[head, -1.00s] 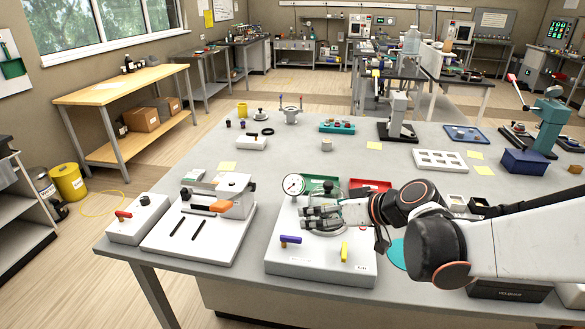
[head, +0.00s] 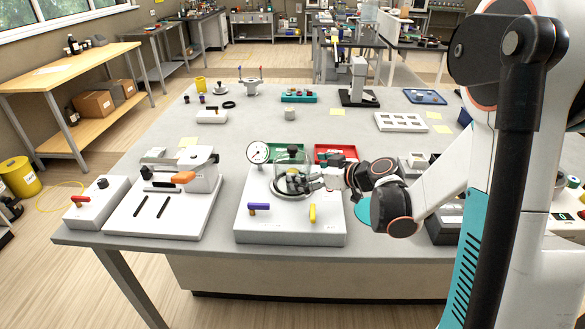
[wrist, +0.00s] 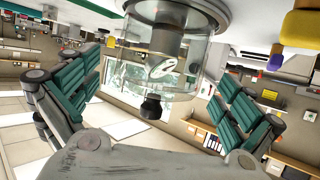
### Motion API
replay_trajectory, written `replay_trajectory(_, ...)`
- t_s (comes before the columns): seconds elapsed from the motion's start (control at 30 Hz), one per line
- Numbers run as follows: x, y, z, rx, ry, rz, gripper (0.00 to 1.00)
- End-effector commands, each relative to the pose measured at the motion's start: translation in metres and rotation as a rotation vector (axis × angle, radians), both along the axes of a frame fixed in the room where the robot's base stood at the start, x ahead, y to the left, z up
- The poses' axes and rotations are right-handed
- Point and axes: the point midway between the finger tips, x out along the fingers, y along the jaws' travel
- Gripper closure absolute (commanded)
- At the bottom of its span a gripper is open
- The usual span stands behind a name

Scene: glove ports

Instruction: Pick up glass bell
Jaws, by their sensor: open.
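The glass bell (head: 284,163) is a clear dome with a dark top knob. It stands upright on a round metal ring on the white pump base (head: 262,232), with something dark inside it. In the wrist view the glass bell (wrist: 192,78) appears inverted, its black knob (wrist: 152,107) pointing down towards my palm. My gripper (head: 312,181) is at the bell's right side in the head view. In the wrist view my gripper (wrist: 160,85) has its green-padded fingers spread wide, one on each side of the bell. I cannot tell whether a finger touches the glass.
A dial gauge (head: 258,153), a purple-handled valve (head: 258,207) and a yellow lever (head: 312,213) sit on the base around the bell. A green tray (head: 287,148) and a red tray (head: 333,151) lie behind. A white device with an orange handle (head: 184,177) stands left.

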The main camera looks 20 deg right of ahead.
Motion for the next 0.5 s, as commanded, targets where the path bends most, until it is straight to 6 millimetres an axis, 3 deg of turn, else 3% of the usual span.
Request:
replay_trajectory(0.27, 0.012, 0.009, -0.007, -0.001, 0.001, 0.0, 0.0)
replay_trajectory(0.5, 0.037, 0.026, -0.02, 0.0, 0.0, 0.002, 0.0)
